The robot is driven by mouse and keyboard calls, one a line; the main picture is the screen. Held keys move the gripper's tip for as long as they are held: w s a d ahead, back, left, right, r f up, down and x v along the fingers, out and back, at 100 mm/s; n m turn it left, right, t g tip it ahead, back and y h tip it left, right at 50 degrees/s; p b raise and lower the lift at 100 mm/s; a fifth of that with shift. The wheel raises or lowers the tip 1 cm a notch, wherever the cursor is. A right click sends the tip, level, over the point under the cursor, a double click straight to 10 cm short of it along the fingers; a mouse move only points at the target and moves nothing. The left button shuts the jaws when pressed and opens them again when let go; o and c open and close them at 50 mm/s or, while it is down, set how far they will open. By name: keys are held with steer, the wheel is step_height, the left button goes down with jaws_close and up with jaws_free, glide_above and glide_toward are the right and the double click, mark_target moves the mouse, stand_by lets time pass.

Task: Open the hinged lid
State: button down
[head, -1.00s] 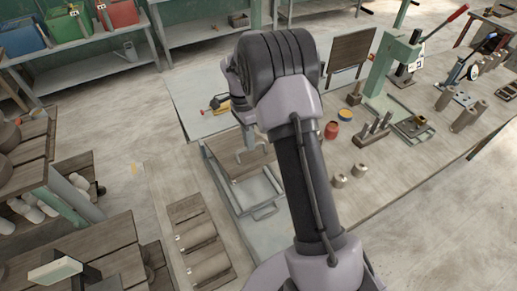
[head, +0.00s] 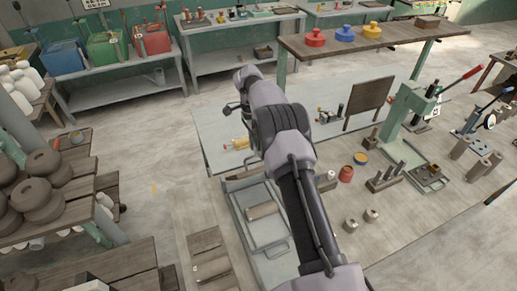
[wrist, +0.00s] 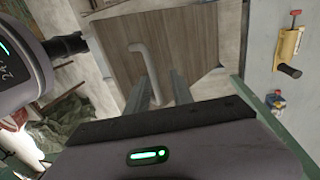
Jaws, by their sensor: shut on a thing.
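The wooden lid (wrist: 150,50) fills the middle of the wrist view, with a pale bent handle (wrist: 155,78) on its face. My gripper (wrist: 161,90) has its two fingers on either side of the handle's lower end and is shut on it. In the head view the lid (head: 243,175) seems to show only as a thin brown strip at the back of a pale grey box (head: 237,222). The front of the box is uncovered and a beige roll (head: 264,210) lies in it. My arm hides the gripper and handle in the head view.
A yellow-handled tool (head: 236,143) lies on the bench behind the box; it also shows in the wrist view (wrist: 288,48). A red jar (head: 346,174), metal cylinders (head: 372,215) and a green press (head: 405,115) stand right of my arm. A slatted board (head: 209,258) is at left.

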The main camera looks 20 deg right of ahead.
steer(key=shift+a+f, duration=0.1)
steer(key=shift+f, duration=0.45)
steer(key=c, duration=1.5)
jaws_free()
steer(key=shift+w+f, duration=0.2)
steer(key=shift+w, duration=0.25)
steer(key=o, duration=0.4)
steer(key=shift+w+f, duration=0.15)
steer(key=shift+w, duration=0.15)
steer(key=shift+c, duration=0.2)
steer(key=shift+s+r, duration=0.25)
steer(key=shift+s, duration=0.1)
steer(key=c, duration=0.4)
steer(key=shift+o, duration=0.3)
steer(key=shift+w, duration=0.1)
